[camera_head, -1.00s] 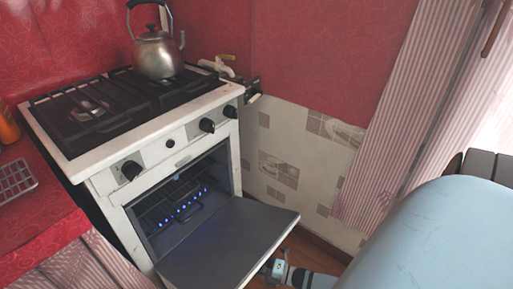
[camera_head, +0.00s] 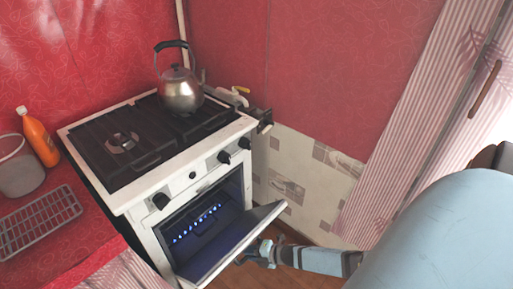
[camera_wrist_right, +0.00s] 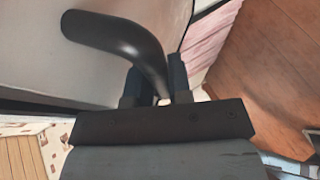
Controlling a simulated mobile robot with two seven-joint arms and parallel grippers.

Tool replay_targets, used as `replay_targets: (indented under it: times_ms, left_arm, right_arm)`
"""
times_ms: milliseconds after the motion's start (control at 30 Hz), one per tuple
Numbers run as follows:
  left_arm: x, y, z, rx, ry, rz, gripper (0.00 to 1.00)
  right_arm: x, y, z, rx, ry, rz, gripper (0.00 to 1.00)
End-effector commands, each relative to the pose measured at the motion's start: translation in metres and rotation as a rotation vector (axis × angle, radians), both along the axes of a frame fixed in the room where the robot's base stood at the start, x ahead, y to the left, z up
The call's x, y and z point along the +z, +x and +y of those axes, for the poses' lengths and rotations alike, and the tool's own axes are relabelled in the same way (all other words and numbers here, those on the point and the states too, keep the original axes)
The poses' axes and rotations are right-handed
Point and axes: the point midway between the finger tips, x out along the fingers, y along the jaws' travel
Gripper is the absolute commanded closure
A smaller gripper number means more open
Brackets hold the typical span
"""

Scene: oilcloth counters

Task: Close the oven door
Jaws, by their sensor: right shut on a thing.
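The white oven (camera_head: 190,215) stands below the black gas hob, with its dark cavity and a row of blue flames showing inside. The oven door (camera_head: 225,245) hangs partly open, tilted up from flat and hinged at the bottom. My right gripper (camera_head: 258,252) is at the door's outer face near its right edge. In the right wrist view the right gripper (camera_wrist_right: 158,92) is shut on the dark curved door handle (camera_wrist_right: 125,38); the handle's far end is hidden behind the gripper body. My left gripper is not in view.
A metal kettle (camera_head: 180,90) sits on the hob. An orange bottle (camera_head: 40,138), a grey pot (camera_head: 18,165) and a wire rack (camera_head: 38,222) are on the red counter at left. Wooden floor (camera_head: 290,280) shows below the door.

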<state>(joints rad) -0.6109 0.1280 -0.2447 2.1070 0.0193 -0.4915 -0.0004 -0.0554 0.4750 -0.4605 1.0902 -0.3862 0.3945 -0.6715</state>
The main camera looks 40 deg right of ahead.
Motion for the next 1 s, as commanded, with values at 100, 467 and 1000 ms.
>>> replay_targets:
  times_ms: [100,467,1000]
  left_arm:
    - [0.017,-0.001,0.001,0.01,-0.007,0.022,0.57]
    - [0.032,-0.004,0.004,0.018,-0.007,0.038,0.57]
    - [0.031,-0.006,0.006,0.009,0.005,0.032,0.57]
  right_arm:
    - [0.028,0.019,-0.001,0.003,-0.014,0.069,1.0]
    - [0.061,0.064,0.005,0.0,-0.015,0.157,1.0]
    - [0.094,0.147,0.013,0.002,-0.015,0.157,1.0]
